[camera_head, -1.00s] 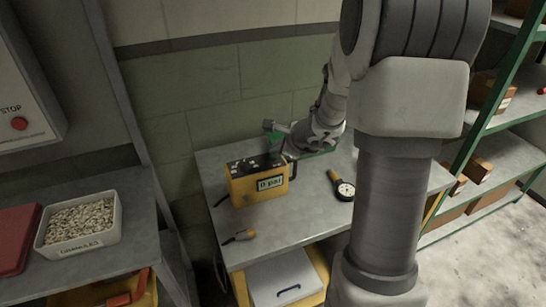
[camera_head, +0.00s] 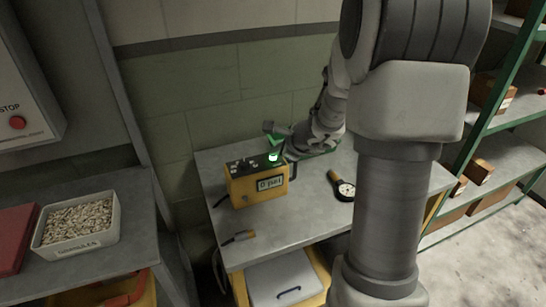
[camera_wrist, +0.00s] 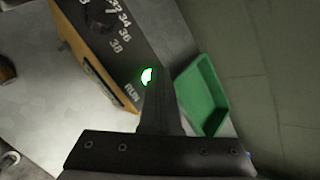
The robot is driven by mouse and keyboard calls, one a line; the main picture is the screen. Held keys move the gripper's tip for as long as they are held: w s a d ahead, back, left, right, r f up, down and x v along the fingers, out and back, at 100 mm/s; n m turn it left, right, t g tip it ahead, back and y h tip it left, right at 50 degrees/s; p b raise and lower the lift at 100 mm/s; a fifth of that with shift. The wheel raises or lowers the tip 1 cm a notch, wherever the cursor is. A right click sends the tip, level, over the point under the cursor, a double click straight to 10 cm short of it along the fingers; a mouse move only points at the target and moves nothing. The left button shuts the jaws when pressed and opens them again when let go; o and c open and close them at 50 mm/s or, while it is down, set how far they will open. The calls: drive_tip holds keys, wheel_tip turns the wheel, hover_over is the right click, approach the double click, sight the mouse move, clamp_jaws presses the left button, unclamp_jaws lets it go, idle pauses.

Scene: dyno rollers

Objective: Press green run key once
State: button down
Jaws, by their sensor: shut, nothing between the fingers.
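The yellow control box (camera_head: 244,190) with a black top stands on the grey bench, its display reading what looks like "0 psi". The green run key (camera_head: 273,157) glows bright on its top near the right end. In the wrist view the lit key (camera_wrist: 148,76) shows beside the word RUN, partly covered by my gripper. My gripper (camera_wrist: 155,95) is shut and empty, its fingertips at the edge of the key. I cannot tell whether they touch it. A black dial (camera_wrist: 95,17) with numbers is farther along the box top.
A round gauge (camera_head: 345,189) lies on the bench right of the box. A cable end (camera_head: 240,237) lies at the bench front. A green tray (camera_wrist: 203,92) is close beside my gripper. A bin of granules (camera_head: 78,224) stands on the left shelf.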

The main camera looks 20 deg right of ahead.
sight(276, 160)
drive_tip(key=shift+r, duration=0.1)
drive_tip(key=shift+r+p, duration=0.55)
drive_tip(key=shift+r, duration=0.1)
wheel_tip(276, 160, up, 5)
drive_tip(key=p, duration=0.4)
idle(1.5)
